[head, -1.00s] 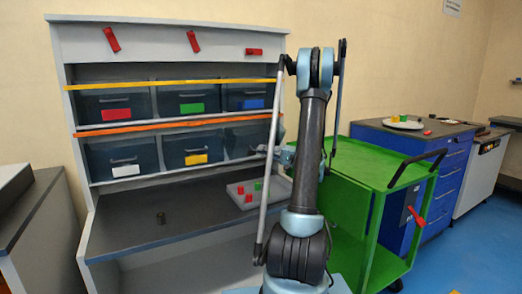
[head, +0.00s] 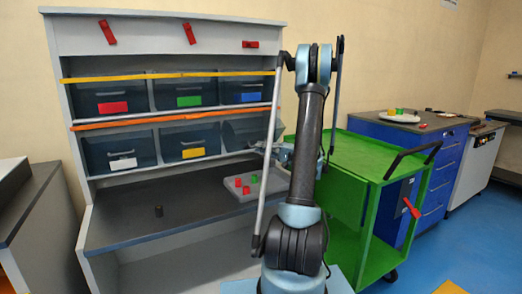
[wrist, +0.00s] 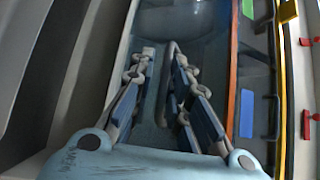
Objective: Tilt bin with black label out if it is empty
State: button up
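The bottom-row right bin (head: 238,132) hangs tilted forward out of its slot, partly hidden by my arm. Its label does not show, so I cannot read its colour. In the wrist view its dark see-through wall (wrist: 208,60) lies just beyond my gripper (wrist: 160,52). The two fingers are apart, with a gap between them. A light grey bar, seemingly the bin's handle, runs between or beside the fingers; contact is unclear. In the head view my gripper (head: 268,150) is at the bin's front. I cannot make out whether anything lies inside the bin.
Neighbouring bins carry white (head: 123,163), yellow (head: 193,153), red (head: 113,107), green (head: 189,101) and blue (head: 251,97) labels. A green cart (head: 350,160) stands right.

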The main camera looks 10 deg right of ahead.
aim_at(262, 133)
dwell(0.6)
jog(key=shift+r, duration=4.9)
